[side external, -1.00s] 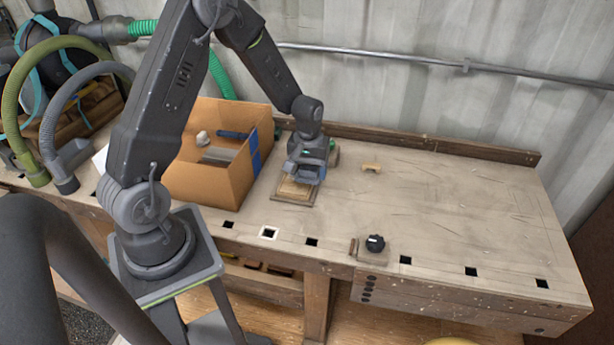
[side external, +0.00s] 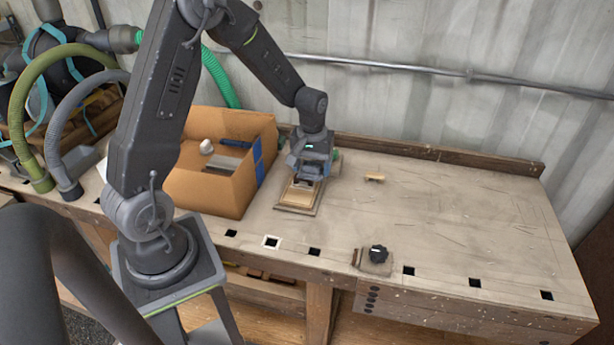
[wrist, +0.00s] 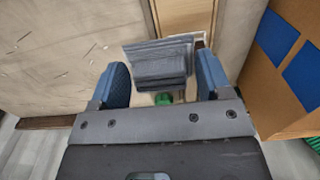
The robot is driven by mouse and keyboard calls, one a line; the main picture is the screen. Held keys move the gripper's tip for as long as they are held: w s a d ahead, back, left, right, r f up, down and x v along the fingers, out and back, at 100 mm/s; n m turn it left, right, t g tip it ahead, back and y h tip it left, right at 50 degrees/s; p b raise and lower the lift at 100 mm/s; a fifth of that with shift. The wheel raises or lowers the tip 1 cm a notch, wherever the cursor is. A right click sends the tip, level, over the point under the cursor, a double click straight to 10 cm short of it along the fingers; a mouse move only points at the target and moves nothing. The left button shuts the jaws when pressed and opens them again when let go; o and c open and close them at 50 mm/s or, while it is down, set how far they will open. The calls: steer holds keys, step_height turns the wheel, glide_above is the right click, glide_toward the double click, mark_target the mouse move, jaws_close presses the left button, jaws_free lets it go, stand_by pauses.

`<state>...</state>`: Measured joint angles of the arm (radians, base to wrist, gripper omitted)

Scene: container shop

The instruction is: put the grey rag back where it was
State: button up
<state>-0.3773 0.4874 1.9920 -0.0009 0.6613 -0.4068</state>
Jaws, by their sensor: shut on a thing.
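My gripper (side external: 306,172) is over the far end of a small wooden board (side external: 296,204) on the bench, to the right of the cardboard box. In the wrist view its two blue-padded fingers (wrist: 163,72) are on either side of a grey, layered, folded thing, which looks like the grey rag (wrist: 160,62). The gripper is shut on it. In the wrist view part of the board (wrist: 185,14) shows beyond the rag. In the side view the rag is mostly hidden by the gripper, and I cannot tell whether it touches the board.
The open cardboard box (side external: 215,190) with blue tape stands close to the left of the board. A small tan piece (side external: 374,178) lies to the right. A black knob (side external: 378,253) on a small block is near the front edge. The bench's right half (side external: 460,215) is mostly clear.

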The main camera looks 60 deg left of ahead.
steer(key=s+d+r, duration=0.1)
steer(key=s+d, duration=0.2)
steer(key=s, duration=0.1)
glide_above(340, 235)
step_height(340, 235, down, 7)
steer(key=shift+s+r, duration=0.1)
steer(key=shift+r, duration=0.05)
steer(key=shift+d, duration=0.1)
steer(key=shift+f, duration=2.05)
steer(key=shift+f, duration=0.1)
steer(key=o, duration=0.9)
